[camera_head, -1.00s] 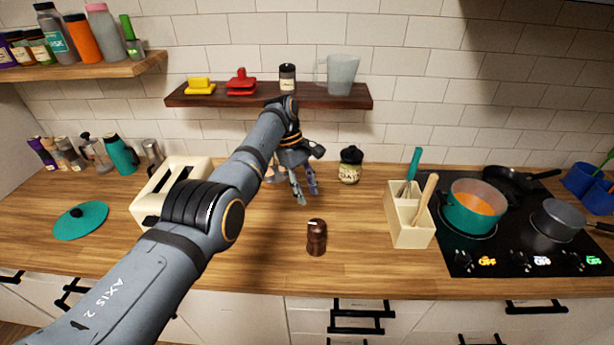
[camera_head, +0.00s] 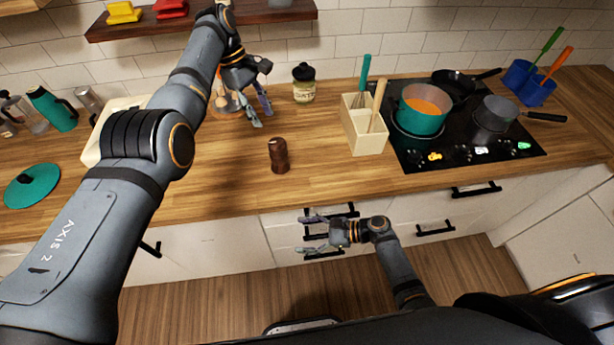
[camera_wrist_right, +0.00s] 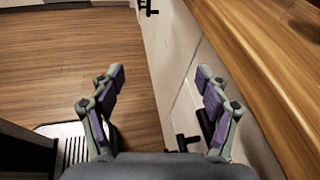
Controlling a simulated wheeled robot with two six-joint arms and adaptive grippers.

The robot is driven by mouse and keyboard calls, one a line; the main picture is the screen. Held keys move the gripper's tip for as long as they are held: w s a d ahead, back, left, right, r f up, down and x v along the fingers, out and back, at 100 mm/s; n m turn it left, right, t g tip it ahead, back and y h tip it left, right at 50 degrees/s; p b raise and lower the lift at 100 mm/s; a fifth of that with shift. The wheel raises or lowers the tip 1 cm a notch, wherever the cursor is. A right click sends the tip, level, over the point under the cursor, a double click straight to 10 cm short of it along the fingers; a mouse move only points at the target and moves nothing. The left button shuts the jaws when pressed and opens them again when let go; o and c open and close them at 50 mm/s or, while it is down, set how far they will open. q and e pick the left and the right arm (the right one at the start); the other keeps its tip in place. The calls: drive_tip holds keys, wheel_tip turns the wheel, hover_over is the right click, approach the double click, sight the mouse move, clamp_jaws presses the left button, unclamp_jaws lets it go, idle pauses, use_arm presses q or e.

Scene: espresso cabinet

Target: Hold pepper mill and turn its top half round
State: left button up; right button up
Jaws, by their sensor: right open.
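The dark brown pepper mill (camera_head: 279,156) stands upright on the wooden counter near its front edge. My left gripper (camera_head: 258,112) is above the counter, behind and slightly left of the mill, fingers pointing down and apart. My right gripper (camera_head: 307,233) is in front of the cabinet drawers, below the counter edge and lower than the mill. In the right wrist view my right gripper (camera_wrist_right: 160,76) is open with nothing between its fingers. I cannot clearly make out the mill in that view.
A cream utensil box (camera_head: 366,138) and the black hob (camera_head: 440,150) with pots stand right of the mill. A lidded jar (camera_head: 304,88) stands behind it. Drawer handles (camera_head: 325,232) are close to my right gripper. Counter around the mill is clear.

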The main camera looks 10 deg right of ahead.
drive_tip(key=w+r+m+t, duration=0.1)
drive_tip(key=w+r, duration=0.1)
drive_tip(key=w+r+m+t, duration=0.1)
drive_tip(key=w+r+t, duration=0.1)
drive_tip(key=w+r, duration=0.1)
drive_tip(key=w+r+m+t+y, duration=0.1)
drive_tip(key=w+r+t, duration=0.1)
drive_tip(key=w, duration=0.1)
drive_tip(key=shift+r+m, duration=0.3)
drive_tip(key=shift+r, duration=0.05)
drive_tip(key=m+t+h, duration=0.2)
drive_tip(key=m+t, duration=0.2)
approach(286, 164)
drive_tip(key=shift+x, duration=1.05)
drive_tip(key=shift+w+a+f, duration=0.1)
drive_tip(key=shift+w+a, duration=0.2)
drive_tip(key=x, duration=0.9)
drive_tip(key=shift+w+a, duration=0.2)
drive_tip(key=shift+w, duration=0.05)
use_arm(q)
drive_tip(key=shift+w+f, duration=0.1)
drive_tip(key=shift+w, duration=0.1)
use_arm(e)
drive_tip(key=shift+c, duration=0.3)
